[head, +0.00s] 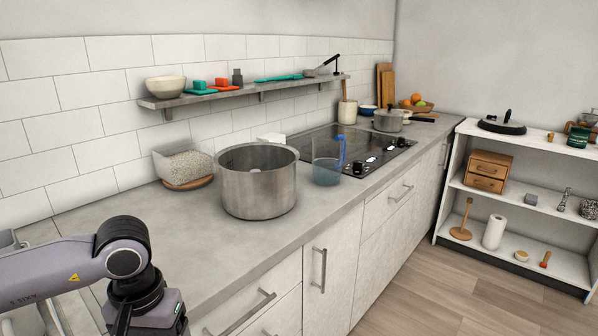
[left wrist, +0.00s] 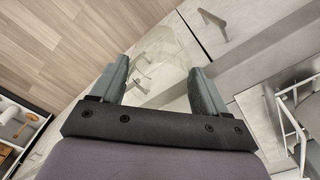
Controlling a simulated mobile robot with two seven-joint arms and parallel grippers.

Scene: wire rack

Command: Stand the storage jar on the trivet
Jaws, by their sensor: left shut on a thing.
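My left gripper (left wrist: 160,72) is shut on a clear glass vessel (left wrist: 158,58), seemingly the storage jar, which shows between the two fingers. In the head view my left wrist is at the bottom left and the held vessel is out of frame. A round wooden disc (head: 190,184), which looks like the trivet, lies on the counter by the wall. A clear container of pale grains (head: 184,164) appears on or just behind it; I cannot tell which. My right gripper is not in view.
A large steel pot (head: 258,182) stands right of the disc, and a blue-handled jug (head: 326,165) beside it. A wall shelf (head: 240,90) with bowls and small items runs above. The counter's near left part (head: 130,205) is clear. Drawer handles (head: 240,316) stick out in front.

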